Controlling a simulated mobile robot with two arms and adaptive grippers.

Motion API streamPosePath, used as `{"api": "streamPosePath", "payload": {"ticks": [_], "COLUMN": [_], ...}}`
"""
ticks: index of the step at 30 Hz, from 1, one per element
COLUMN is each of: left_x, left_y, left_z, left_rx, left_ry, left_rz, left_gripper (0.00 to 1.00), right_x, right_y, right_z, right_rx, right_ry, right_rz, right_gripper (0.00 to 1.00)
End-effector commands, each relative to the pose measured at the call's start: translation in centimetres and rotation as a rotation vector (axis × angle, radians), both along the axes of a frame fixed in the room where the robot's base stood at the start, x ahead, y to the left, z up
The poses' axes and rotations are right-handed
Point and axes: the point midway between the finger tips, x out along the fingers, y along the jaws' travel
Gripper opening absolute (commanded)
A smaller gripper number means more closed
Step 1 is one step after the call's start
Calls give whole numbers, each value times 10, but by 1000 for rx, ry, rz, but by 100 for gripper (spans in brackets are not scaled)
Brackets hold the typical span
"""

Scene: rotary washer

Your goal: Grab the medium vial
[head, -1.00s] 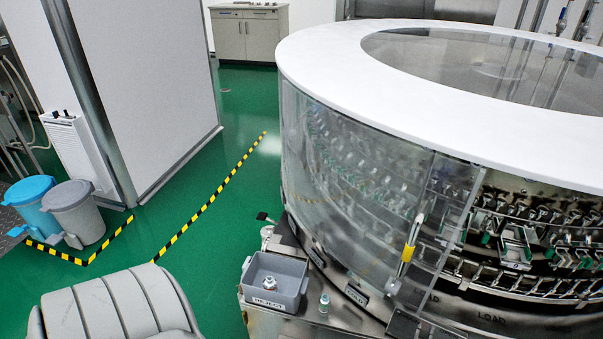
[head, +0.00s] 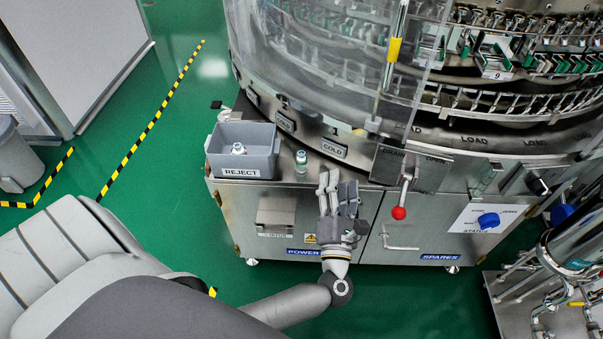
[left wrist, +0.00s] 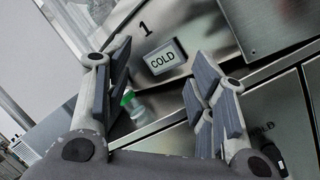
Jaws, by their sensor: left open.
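A small clear vial with a green cap (head: 301,160) stands upright on the steel ledge, just right of the grey bin. It also shows in the left wrist view (left wrist: 133,104), near the left finger and partly hidden by it. Another vial with a whitish top (head: 238,149) is inside the grey REJECT bin (head: 225,160). My left gripper (head: 328,183) is open and empty, in front of the ledge and to the right of the green-capped vial, apart from it. In the left wrist view its fingers (left wrist: 160,95) spread wide. My right gripper is not in view.
The round washer (head: 330,75) with its clear guard rises behind the ledge. A COLD label block (head: 334,149) is on its base behind the gripper. A lever with a red knob (head: 398,213) sticks out to the right. Green floor (head: 190,235) is open at the left.

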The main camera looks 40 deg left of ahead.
Motion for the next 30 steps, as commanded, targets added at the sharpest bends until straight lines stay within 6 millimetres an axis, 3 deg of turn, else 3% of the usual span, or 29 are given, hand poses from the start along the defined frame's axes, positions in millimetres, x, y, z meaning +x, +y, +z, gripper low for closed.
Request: {"api": "streamPosePath", "payload": {"ticks": [6, 12, 30], "left_x": [-25, -40, -2], "left_y": [26, 33, 82], "left_z": [-1, -6, -7], "left_rx": [-507, -737, -772], "left_ry": [-237, -319, -331], "left_rz": [142, 213, 225], "left_gripper": [51, 51, 51], "right_x": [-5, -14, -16], "right_y": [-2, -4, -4], "right_z": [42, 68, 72], "right_rx": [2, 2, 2], "right_ry": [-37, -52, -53], "right_rz": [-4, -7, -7], "right_gripper": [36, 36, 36]}}
